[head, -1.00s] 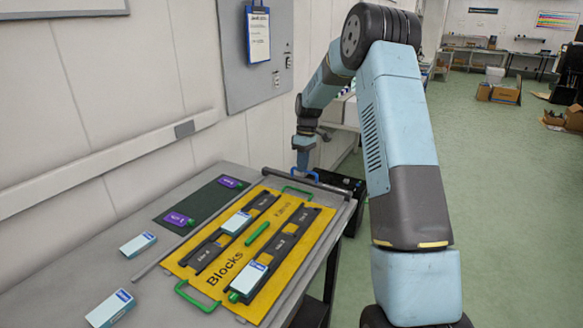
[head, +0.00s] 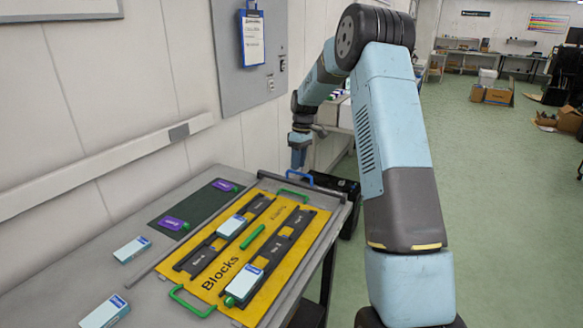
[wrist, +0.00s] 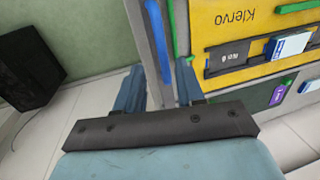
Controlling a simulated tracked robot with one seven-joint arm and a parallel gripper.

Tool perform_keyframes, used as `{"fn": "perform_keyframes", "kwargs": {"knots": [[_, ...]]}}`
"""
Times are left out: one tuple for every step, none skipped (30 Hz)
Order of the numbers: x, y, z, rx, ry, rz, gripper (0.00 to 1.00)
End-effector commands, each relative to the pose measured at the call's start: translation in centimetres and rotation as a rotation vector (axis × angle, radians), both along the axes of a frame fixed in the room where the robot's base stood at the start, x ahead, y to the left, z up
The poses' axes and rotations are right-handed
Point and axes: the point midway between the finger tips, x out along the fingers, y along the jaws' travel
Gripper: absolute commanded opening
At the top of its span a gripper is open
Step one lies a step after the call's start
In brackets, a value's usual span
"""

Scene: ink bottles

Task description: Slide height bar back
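A dark grey bar (head: 315,187) lies across the far end of the yellow board marked "Blocks" (head: 217,274). I take it to be the height bar. A blue handle (head: 311,177) is beside it. My gripper (head: 298,166) points down over that far end. In the wrist view the bar (wrist: 158,45) runs between the two blue fingers of my gripper (wrist: 160,88). The fingers are apart, with gaps beside the bar; whether one touches it I cannot tell. The blue handle (wrist: 171,25) runs along the bar there.
The board carries dark rails (head: 197,262), white-blue boxes (head: 243,281) and green handles (head: 188,303). Purple items (head: 174,223) lie on a dark green mat (head: 198,206). Loose boxes (head: 132,249) lie left on the grey table. A black box (head: 349,187) stands beyond the table.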

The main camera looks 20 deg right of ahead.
Motion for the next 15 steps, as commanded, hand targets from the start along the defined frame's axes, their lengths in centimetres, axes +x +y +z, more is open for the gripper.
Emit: {"fn": "perform_keyframes", "kwargs": {"knots": [[0.2, -0.1, 1.0, 0.0, -0.004, -0.001, 0.38], [0.3, -0.2, 1.5, -0.001, -0.004, 0.0, 0.38], [0.4, -0.3, 2.3, -0.001, -0.005, -0.001, 0.38], [0.5, -0.4, 3.0, -0.001, -0.005, -0.001, 0.38], [0.6, -0.5, 3.6, -0.001, -0.005, -0.001, 0.38], [0.7, -0.6, 4.3, 0.0, -0.004, -0.001, 0.38], [0.8, -0.7, 4.9, 0.0, -0.004, 0.0, 0.38], [0.9, -0.7, 5.5, -0.001, -0.005, 0.0, 0.38], [1.0, -0.8, 6.2, -0.001, -0.004, 0.001, 0.38], [1.1, -0.9, 6.8, -0.001, -0.005, 0.0, 0.38], [1.2, -1.0, 7.4, 0.0, -0.004, 0.0, 0.38], [1.2, -1.1, 8.0, 0.0, -0.004, 0.0, 0.38], [1.3, -1.1, 8.5, -0.001, -0.005, 0.0, 0.38], [1.4, -1.2, 9.0, 0.0, -0.004, 0.0, 0.38], [1.5, -1.2, 9.5, 0.0, -0.004, 0.0, 0.38]]}}
